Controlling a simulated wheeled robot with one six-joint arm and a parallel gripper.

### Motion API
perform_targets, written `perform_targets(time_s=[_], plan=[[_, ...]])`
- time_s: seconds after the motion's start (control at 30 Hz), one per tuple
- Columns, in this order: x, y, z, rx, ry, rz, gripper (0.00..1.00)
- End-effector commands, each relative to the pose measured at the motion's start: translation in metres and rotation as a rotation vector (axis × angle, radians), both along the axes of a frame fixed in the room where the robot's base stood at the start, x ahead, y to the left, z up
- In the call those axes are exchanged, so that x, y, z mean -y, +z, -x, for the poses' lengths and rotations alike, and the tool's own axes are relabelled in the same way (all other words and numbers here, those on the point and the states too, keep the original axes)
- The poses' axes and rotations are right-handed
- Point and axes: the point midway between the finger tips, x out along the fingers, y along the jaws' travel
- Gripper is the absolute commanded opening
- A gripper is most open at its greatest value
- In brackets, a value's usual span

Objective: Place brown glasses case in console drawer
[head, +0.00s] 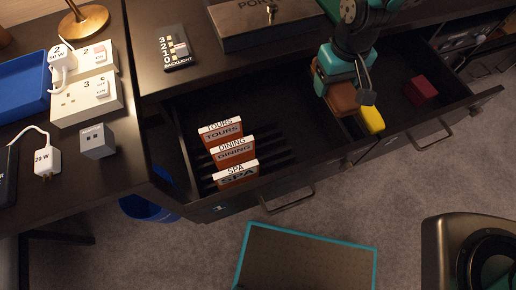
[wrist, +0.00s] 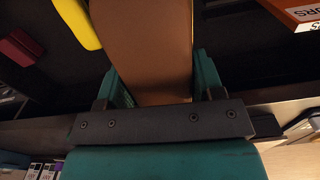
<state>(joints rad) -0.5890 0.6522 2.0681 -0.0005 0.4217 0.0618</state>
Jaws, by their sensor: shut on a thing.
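The brown glasses case (head: 343,99) is between the fingers of my teal gripper (head: 336,84), which is shut on it. In the wrist view the brown case (wrist: 148,45) extends away from between the teal fingers (wrist: 155,78). My gripper and the case are over the open drawers, near the divide between the left drawer (head: 300,187) and the right drawer (head: 440,118). I cannot tell whether the case touches the drawer floor. My arm hides part of the drawers behind it.
A yellow object (head: 371,120) lies just right of the case, and a dark red box (head: 420,90) is farther right in the drawer. Upright TOURS, DINING and SPA cards (head: 233,152) stand in the left drawer. A dark box (head: 265,22) sits on the console top behind.

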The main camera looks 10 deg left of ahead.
Motion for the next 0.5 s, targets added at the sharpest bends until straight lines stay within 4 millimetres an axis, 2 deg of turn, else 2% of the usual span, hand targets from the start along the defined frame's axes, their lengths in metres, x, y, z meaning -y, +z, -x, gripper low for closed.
perform_targets(time_s=[0.03,0.2,0.37,0.5], plan=[[-0.009,-0.017,0.004,0.003,0.022,-0.002,0.35],[-0.026,-0.023,0.012,0.002,0.061,-0.001,0.35],[-0.029,-0.024,0.014,0.001,0.069,-0.001,0.35],[-0.028,-0.046,0.015,-0.003,0.068,0.002,0.35]])
